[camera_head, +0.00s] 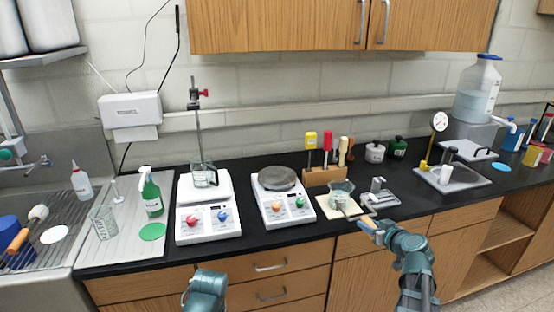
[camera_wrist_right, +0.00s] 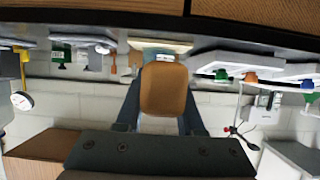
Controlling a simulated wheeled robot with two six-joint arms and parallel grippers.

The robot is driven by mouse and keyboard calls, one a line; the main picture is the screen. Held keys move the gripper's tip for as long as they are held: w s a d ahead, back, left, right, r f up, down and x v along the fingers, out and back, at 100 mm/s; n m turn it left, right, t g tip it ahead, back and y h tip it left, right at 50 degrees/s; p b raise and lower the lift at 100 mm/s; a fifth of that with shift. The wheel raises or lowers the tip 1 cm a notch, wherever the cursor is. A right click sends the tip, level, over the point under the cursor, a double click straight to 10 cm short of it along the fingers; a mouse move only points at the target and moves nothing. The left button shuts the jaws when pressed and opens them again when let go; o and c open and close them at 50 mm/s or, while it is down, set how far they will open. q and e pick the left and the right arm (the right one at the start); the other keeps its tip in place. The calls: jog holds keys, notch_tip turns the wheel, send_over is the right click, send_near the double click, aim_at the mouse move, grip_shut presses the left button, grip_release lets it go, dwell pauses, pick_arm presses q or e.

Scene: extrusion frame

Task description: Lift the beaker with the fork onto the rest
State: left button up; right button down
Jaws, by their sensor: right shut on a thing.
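A glass beaker (camera_head: 341,191) stands on a cream pad (camera_head: 327,211) near the counter's front, in the head view. My right gripper (camera_head: 370,228) is in front of the pad, at the counter edge, shut on the fork's brown handle (camera_wrist_right: 164,90), which fills the space between the fingers in the wrist view. A grey part, apparently the fork's metal end (camera_head: 352,212), points toward the beaker; whether it touches the glass cannot be told. A low grey metal stand (camera_head: 380,197), possibly the rest, is right of the beaker. Only a link of my left arm shows.
A hot plate (camera_head: 283,204) is left of the pad, and a stirrer (camera_head: 207,218) with another beaker (camera_head: 204,177) is beyond it. A wooden tool block (camera_head: 323,177) stands behind the beaker. A dial gauge (camera_head: 439,122) is to the right. Some bare black counter lies right of the pad.

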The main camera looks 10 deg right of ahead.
jog(key=shift+r, duration=0.1)
notch_tip(320, 180, up, 6)
jog(key=p, duration=0.6)
